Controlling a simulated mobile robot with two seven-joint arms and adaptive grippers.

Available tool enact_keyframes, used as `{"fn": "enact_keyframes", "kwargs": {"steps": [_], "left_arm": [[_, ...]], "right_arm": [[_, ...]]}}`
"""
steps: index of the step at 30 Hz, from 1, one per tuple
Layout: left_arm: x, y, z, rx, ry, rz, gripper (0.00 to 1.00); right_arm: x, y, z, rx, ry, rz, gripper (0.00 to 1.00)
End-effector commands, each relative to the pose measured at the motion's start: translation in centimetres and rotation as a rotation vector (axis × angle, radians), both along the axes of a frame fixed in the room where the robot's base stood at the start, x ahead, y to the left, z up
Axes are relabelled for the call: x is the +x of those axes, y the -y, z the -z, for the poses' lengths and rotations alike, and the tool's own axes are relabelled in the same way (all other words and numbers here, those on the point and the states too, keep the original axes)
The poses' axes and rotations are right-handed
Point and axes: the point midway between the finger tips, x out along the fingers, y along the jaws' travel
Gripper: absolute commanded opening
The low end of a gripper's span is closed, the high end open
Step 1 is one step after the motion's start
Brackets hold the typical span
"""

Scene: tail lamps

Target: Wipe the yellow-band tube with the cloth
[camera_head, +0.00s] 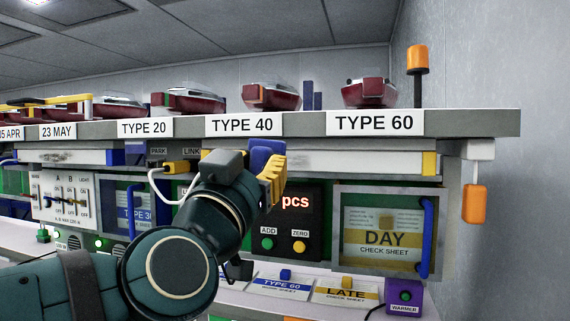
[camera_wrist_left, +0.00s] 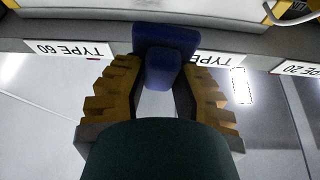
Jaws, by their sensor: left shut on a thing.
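The yellow-band tube (camera_head: 350,163) is a long white tube lying level under the shelf edge, with its yellow band (camera_head: 429,163) at the right end. My left gripper (camera_head: 270,170) has yellow ribbed fingers and is shut on a blue pad (camera_head: 264,147), which looks like the cloth. It is in front of the tube's left end, below the TYPE 40 label, and hides part of it. In the left wrist view the blue pad (camera_wrist_left: 165,45) sits between the fingertips (camera_wrist_left: 160,85). I cannot tell whether the pad touches the tube. My right gripper is not in view.
The shelf (camera_head: 490,122) overhangs the tube, with several red lamps (camera_head: 370,92) on top. Below are a counter display (camera_head: 295,201) and a DAY check-sheet door (camera_head: 385,230) with a blue handle. An orange-ended piece (camera_head: 474,204) hangs right of the tube. A white cable (camera_head: 158,187) loops left.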

Motion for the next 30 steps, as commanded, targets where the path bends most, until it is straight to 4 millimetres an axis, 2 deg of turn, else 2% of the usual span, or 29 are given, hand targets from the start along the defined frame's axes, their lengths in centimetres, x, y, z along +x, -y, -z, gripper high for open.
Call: {"fn": "enact_keyframes", "kwargs": {"steps": [5,21,30], "left_arm": [[0.5,0.1,0.0,0.000,0.000,0.000,0.01],[5.4,1.8,0.1,0.000,0.001,-0.001,0.01],[6.5,2.1,0.2,-0.001,0.001,-0.002,0.01]], "right_arm": [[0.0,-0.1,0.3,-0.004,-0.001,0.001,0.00],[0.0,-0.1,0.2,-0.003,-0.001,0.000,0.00],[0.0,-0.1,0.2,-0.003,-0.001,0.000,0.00]]}}
